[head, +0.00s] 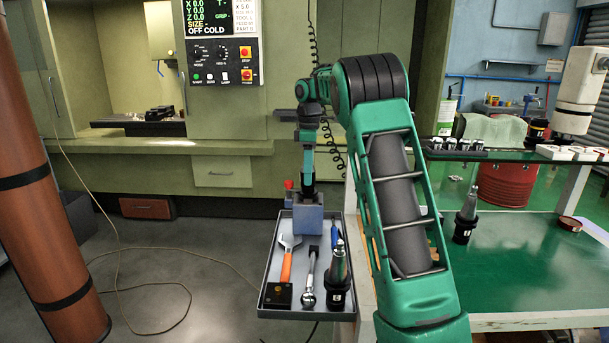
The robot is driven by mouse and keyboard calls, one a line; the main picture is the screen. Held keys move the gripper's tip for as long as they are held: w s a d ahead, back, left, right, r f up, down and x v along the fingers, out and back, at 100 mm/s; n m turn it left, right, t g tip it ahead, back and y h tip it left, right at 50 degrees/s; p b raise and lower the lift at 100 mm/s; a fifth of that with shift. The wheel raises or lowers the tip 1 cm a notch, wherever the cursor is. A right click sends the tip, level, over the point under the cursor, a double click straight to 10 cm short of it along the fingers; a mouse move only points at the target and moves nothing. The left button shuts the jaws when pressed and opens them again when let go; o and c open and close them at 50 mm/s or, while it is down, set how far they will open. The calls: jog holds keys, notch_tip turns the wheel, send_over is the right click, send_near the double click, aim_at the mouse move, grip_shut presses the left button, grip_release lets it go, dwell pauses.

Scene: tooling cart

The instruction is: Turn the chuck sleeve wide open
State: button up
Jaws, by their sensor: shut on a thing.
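My gripper (308,187) points straight down over a blue-grey block (308,219) at the back of the grey tray (267,301). It is shut on the chuck sleeve at the top of this block. The sleeve is mostly hidden by the gripper and too small to make out, so how far it is turned cannot be told.
The tray also holds an orange-handled wrench (287,264), a ratchet (309,279), a black-based tool holder (338,280) and a dark square block (278,295). A red-topped item (289,190) stands close left of my gripper. A green table (520,262) lies to the right.

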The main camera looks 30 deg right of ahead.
jog(key=shift+w+d+n, duration=0.1)
jog(key=shift+n, duration=0.4)
jog(key=o, duration=1.1)
jog(key=shift+c, duration=0.2)
jog(key=shift+r, duration=0.1)
notch_tip(320, 180, up, 10)
jog(key=shift+w+r, duration=0.1)
jog(key=shift+r, duration=0.15)
